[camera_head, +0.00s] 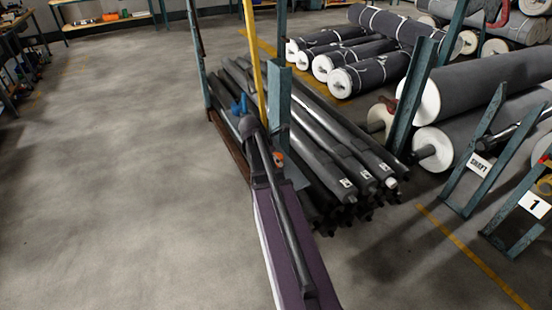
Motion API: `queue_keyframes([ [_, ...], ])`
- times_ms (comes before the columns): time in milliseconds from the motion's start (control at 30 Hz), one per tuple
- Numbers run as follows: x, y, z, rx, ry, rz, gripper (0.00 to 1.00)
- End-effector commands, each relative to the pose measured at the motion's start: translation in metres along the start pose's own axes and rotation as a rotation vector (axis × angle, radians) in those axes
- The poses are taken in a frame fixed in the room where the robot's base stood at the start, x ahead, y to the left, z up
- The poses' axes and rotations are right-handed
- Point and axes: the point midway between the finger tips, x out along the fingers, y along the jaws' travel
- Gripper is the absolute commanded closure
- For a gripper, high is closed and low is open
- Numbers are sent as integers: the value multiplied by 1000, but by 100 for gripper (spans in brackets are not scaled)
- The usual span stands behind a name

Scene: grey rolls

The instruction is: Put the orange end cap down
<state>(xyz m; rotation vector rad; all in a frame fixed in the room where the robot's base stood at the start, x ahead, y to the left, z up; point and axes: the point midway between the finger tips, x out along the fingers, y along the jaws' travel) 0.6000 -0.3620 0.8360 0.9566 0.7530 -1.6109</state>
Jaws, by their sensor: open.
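A small orange piece (278,158), which looks like the orange end cap, shows just right of my dark arm, in front of a teal rack post. It is too small to tell what it rests on or touches. My arm (281,215) reaches up from the bottom middle to a joint with blue covers by the pile of dark rolls. I cannot make out my gripper's fingers; they are out of sight.
Long dark rolls (330,150) lie stacked in a rack with teal posts and a yellow pole (254,60). The floor (110,190) at the left is clear.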

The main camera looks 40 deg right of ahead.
Motion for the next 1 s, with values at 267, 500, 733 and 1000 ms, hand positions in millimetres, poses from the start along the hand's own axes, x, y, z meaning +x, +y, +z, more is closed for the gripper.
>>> queue_keyframes([
  [267, -5, 0, 2, 0, 0, 0, 0],
  [500, -22, 0, 3, 0, 0, -1, 0],
  [733, -44, 0, 4, 0, 0, -1, 0],
  [1000, -70, 0, 4, 1, 0, 0, 0],
])
